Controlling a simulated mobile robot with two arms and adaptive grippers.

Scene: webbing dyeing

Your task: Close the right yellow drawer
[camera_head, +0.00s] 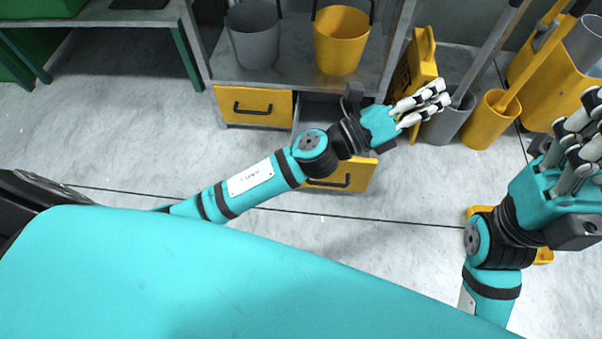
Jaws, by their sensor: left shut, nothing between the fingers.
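The right yellow drawer (358,176) is pulled out of the grey cabinet. Its yellow front with a black handle stands well forward of the left yellow drawer (253,107), which sits flush in the cabinet. My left arm crosses over the right drawer and hides much of its inside and part of its front. My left gripper (436,103) is shut and empty, past the drawer's right side in the picture, pointing right. My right gripper (582,125) is at the right edge, away from the drawer; its fingers overlap in the view and it is partly cut off.
A grey bucket (253,42) and a yellow bucket (341,45) stand on the cabinet. A yellow folding sign (418,62), a grey container (447,122) and a yellow container (487,122) stand right of it. The floor in front is mostly clear.

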